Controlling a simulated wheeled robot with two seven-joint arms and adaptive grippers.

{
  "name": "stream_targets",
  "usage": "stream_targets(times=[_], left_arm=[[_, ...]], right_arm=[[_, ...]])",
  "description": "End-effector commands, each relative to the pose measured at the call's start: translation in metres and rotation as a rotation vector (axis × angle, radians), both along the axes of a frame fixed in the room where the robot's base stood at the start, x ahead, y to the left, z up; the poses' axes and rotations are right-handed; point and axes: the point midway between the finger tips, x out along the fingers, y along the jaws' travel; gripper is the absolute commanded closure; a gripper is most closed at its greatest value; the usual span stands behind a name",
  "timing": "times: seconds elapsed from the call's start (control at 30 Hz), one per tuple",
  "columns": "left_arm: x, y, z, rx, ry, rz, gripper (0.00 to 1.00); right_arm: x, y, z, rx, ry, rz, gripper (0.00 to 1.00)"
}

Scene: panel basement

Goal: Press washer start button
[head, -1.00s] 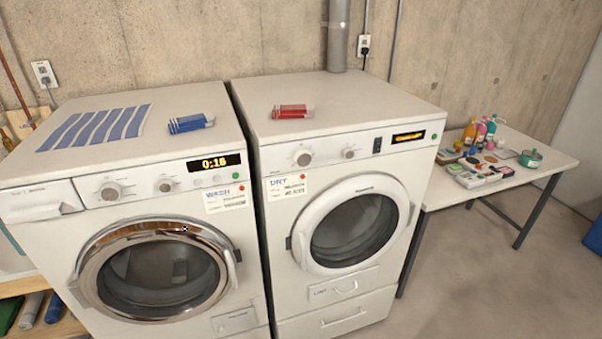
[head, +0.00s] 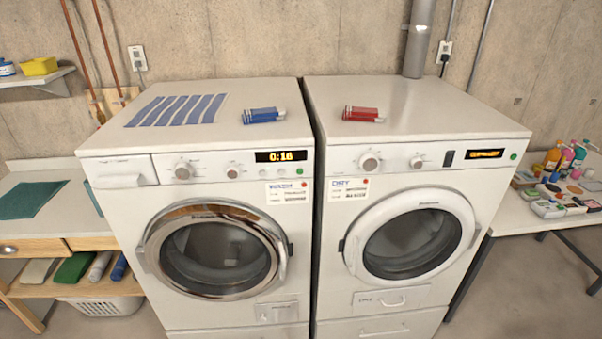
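The washer (head: 120,165) stands left of centre in the head view, with a chrome-ringed round door (head: 222,250) that is shut. A "WASH" label (head: 287,193) is on its front. Its lit display (head: 281,156) reads 0:16. Two knobs sit left of the display. Small round buttons (head: 254,171) are below it, and a green button (head: 300,171) is at the right end of that row. Neither of my grippers shows in the head view.
The dryer (head: 400,310), labelled "DRY", stands close on the right. A bench (head: 35,240) stands left, a cluttered table (head: 520,222) right. Little floor shows.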

Motion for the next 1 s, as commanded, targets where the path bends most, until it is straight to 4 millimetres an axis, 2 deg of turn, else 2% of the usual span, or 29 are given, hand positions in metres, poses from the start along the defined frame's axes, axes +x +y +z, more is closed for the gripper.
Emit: stream_targets(times=[0.07,0.57,1.0], left_arm=[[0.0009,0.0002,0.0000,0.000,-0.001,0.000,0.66],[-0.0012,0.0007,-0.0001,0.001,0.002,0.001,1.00],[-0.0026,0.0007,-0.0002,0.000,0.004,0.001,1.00]], right_arm=[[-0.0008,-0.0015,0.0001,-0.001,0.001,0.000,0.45],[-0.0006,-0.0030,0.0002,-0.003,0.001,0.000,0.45],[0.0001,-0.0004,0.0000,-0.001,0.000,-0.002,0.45]])
